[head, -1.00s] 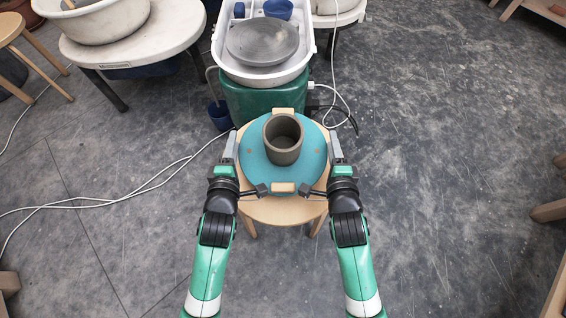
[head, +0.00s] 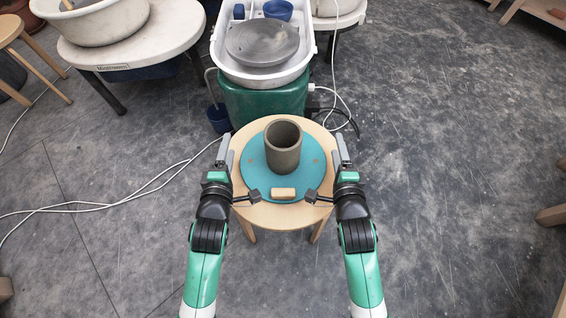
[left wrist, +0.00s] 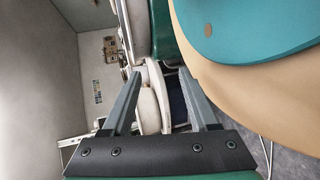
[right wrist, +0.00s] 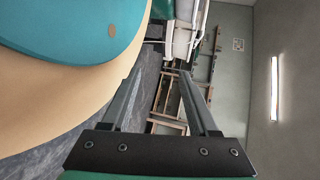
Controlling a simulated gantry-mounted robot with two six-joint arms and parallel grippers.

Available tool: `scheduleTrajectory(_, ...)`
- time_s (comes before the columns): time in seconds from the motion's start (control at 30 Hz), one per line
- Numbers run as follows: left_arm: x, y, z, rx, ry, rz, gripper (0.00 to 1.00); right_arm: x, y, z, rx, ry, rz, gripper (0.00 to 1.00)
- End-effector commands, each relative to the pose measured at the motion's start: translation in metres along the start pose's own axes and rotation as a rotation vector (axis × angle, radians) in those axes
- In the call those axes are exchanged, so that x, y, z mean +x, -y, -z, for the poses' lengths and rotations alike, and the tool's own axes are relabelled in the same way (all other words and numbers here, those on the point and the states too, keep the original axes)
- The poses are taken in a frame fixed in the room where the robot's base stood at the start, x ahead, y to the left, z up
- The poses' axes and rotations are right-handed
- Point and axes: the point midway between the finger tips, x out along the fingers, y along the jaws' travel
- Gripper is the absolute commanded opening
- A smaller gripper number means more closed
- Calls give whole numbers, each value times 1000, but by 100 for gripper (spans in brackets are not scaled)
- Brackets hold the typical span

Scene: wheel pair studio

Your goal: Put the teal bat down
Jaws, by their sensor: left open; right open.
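The round teal bat (head: 256,178) lies flat on top of the round wooden stool (head: 284,217). A dark grey clay cylinder (head: 284,152) stands upright on the bat. My left gripper (head: 225,150) is open and empty beyond the left edge of the bat, with a gap between. My right gripper (head: 340,149) is open and empty on the right, also apart from the bat. The bat's edge shows in the left wrist view (left wrist: 250,28) and in the right wrist view (right wrist: 75,28), outside both pairs of fingers.
A small wooden block (head: 283,194) sits at the bat's near edge. The pottery wheel (head: 262,42) in its white basin stands behind the stool. A blue cup (head: 219,118) is on the floor behind left.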

Motion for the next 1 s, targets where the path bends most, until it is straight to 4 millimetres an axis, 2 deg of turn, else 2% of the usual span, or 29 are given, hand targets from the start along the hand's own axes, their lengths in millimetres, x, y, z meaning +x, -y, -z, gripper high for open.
scheduleTrajectory(0.23,-1,0,0,1,-1,1,60,0,0,1,-1,-1,-1,60)
scheduleTrajectory(0.37,-10,0,0,1,-1,0,60,0,0,1,-1,-2,-1,60)
scheduleTrajectory(0.47,-27,1,0,1,-1,0,60,0,0,1,-1,-2,-1,60)
scheduleTrajectory(0.7,-85,1,0,2,1,0,60,0,0,1,-1,-2,-1,60)
scheduleTrajectory(0.8,-104,0,0,1,1,0,60,0,0,1,-1,-2,-1,60)
scheduleTrajectory(1.0,-120,0,0,0,0,1,60,0,0,1,-1,-2,-1,60)
